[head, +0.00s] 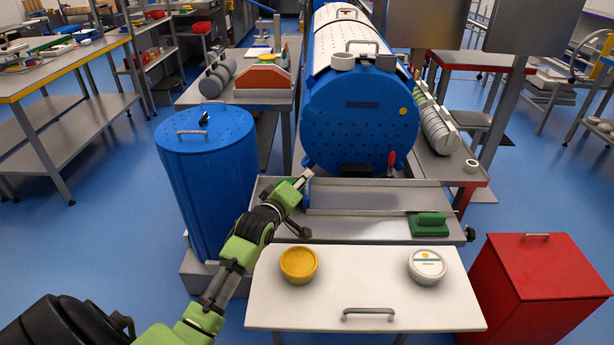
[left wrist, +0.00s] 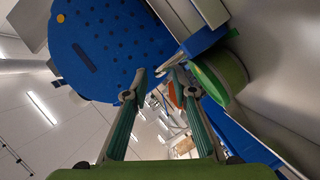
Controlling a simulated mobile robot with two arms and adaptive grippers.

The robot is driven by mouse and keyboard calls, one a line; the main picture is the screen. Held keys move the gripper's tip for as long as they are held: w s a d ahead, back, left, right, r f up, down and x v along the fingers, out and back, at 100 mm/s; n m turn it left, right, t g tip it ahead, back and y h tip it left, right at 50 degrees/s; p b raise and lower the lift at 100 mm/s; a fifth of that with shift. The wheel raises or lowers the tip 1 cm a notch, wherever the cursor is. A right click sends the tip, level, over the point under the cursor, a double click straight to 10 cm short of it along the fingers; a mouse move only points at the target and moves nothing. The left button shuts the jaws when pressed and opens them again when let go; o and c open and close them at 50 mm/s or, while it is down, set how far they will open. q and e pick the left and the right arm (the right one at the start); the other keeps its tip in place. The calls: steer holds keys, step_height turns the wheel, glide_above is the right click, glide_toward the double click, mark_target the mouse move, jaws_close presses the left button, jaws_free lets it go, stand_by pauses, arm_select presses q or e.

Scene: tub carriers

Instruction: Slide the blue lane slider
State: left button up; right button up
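The blue lane slider (head: 307,194) shows as a narrow upright blue piece at the left end of the grey metal tray (head: 365,228). My left gripper (head: 305,178) is at its upper left, over the tray's left end, and partly hides that area. In the left wrist view, a blue bar (left wrist: 204,40) that looks like the slider lies just beyond and right of the fingertips. I cannot tell whether a finger touches the slider. My right gripper is not in view.
A green handled block (head: 428,225) sits at the tray's right end; another green piece (left wrist: 222,76) is beside the left fingers. A large blue drum (head: 360,130) stands behind. A white board (head: 365,290) with yellow and white round tubs is in front; a red bin (head: 540,275) stands right.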

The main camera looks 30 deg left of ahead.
arm_select(q)
steer(key=shift+x, duration=1.95)
jaws_close()
